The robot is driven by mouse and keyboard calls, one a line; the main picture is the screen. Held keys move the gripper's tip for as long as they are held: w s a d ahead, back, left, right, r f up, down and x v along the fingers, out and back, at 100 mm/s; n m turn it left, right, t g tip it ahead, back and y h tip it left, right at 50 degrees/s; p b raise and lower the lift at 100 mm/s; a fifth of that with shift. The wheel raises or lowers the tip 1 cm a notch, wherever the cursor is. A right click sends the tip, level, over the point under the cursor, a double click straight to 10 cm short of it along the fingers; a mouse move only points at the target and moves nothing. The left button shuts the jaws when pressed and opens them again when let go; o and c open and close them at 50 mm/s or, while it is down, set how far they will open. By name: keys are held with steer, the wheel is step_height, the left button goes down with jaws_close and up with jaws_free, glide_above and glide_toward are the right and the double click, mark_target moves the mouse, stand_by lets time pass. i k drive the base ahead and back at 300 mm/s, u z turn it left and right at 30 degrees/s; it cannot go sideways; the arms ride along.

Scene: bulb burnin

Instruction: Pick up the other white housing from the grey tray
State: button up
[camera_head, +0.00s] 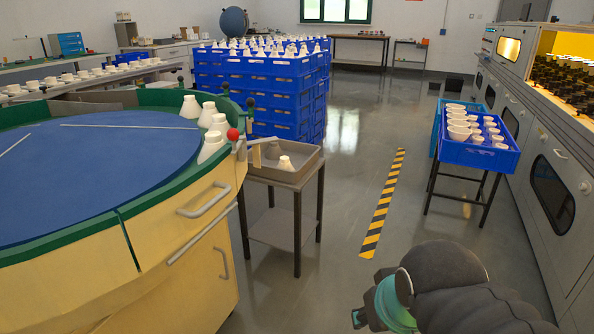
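The grey tray (301,176) sits on top of a small dark stand, just right of the round blue-topped table. A white housing (285,163) stands in the tray, its lower part hidden by the tray's front wall. A second pale shape (272,151) shows behind it to the left, and I cannot tell if it is a housing. My arm comes in at the bottom right, well apart from the tray. Only a small dark part at its end (359,318) shows beside a teal joint, and I cannot see whether my gripper is open or holds anything.
The round table (90,180) with a green rim carries several white housings (211,148) at its right edge. Stacked blue crates (262,95) stand behind the tray. A blue crate of white cups (478,157) stands at right. Open floor with a striped strip (384,205) lies between.

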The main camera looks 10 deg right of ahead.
mark_target(284, 163)
steer(key=z, duration=0.3)
steer(key=k, duration=0.4)
steer(key=z, duration=1.35)
steer(key=i, duration=1.4)
steer(key=u, duration=0.45)
steer(key=i, duration=0.9)
steer(key=u, duration=1.15)
steer(key=i, duration=0.35)
steer(key=u, duration=0.35)
